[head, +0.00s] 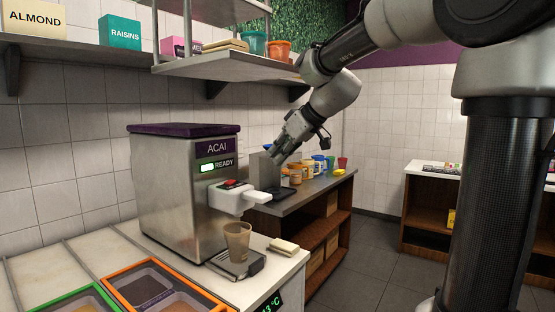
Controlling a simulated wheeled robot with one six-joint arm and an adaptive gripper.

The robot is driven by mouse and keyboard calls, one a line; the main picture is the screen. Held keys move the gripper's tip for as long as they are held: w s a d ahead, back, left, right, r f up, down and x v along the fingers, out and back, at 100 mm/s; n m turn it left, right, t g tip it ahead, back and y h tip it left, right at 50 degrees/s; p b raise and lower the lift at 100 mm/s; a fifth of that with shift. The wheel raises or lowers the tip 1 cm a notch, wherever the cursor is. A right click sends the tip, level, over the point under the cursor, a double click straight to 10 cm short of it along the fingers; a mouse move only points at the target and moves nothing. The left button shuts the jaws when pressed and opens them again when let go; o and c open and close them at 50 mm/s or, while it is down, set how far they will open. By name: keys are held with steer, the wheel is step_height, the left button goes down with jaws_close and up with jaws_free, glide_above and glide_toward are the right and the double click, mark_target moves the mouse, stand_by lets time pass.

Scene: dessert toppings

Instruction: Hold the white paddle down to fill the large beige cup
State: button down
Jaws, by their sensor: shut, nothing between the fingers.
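The steel acai machine (180,185) stands on the counter, with a purple lid and a lit READY sign. Its white paddle (257,197) sticks out to the right from the white dispensing head (224,201). The large beige cup (238,240) stands upright under the head on the drip tray (240,265). I cannot see into the cup. My gripper (276,158) is shut and empty, above and to the right of the paddle in the picture, apart from it. It points down and left.
Topping bins (142,285) fill the front left. A shelf (235,63) with containers hangs above. A side counter (320,184) behind holds several cups. Open floor (366,255) lies to the right.

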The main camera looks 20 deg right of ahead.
glide_above(267, 196)
steer(key=f, duration=0.3)
steer(key=a+f, duration=0.1)
steer(key=f, duration=0.1)
steer(key=shift+w+f, duration=0.2)
steer(key=shift+w, duration=0.15)
step_height(267, 196, down, 2)
steer(key=shift+d+f, duration=0.15)
steer(key=shift+f, duration=0.75)
steer(key=shift+s+d+f, duration=0.15)
steer(key=shift+s+f, duration=0.15)
steer(key=shift+f, duration=0.1)
steer(key=shift+s+d+f, duration=0.15)
steer(key=shift+s+f, duration=0.05)
steer(key=shift+f, duration=0.35)
steer(key=shift+s+d+f, duration=0.15)
steer(key=shift+f, duration=0.7)
stand_by(1.8)
